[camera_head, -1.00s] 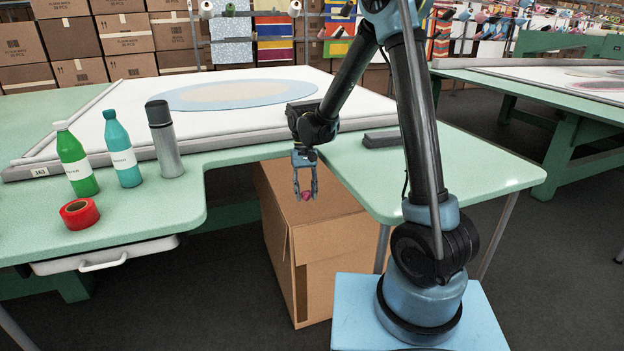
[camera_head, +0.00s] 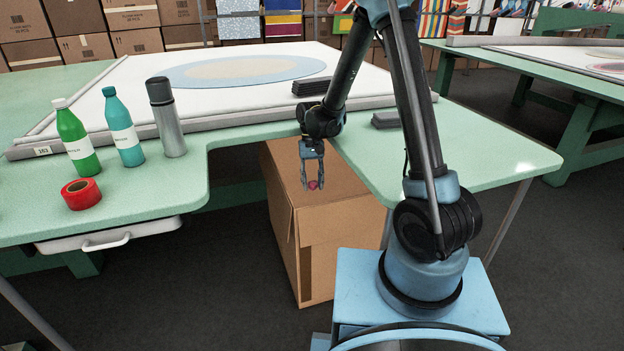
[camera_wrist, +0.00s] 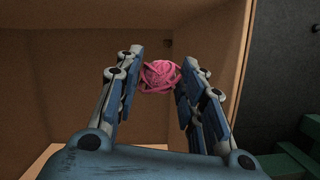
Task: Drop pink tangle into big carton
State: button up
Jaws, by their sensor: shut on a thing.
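The pink tangle (camera_wrist: 160,75) is a small ball of strands between the fingertips of my gripper (camera_wrist: 160,82) in the wrist view. In the head view the tangle (camera_head: 313,185) shows as a small pink spot at the tips of my gripper (camera_head: 313,187), which points down. My gripper is shut on it. The big brown carton (camera_head: 340,236) stands on the floor in the table's notch, and the gripper hangs over it. In the wrist view the brown walls of the carton (camera_wrist: 75,60) surround the tangle below and behind. The carton's floor is partly hidden by my fingers.
The green table (camera_head: 480,165) borders the carton on both sides. A green bottle (camera_head: 77,143), a teal bottle (camera_head: 122,130), a steel flask (camera_head: 166,120) and a red tape roll (camera_head: 81,194) stand at left. Dark blocks (camera_head: 312,86) lie near the arm.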

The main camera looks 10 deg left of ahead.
aim_at(313, 181)
jog(key=o, duration=0.8)
notch_tip(313, 181, up, 10)
jog(key=shift+f, duration=0.1)
dwell(0.5)
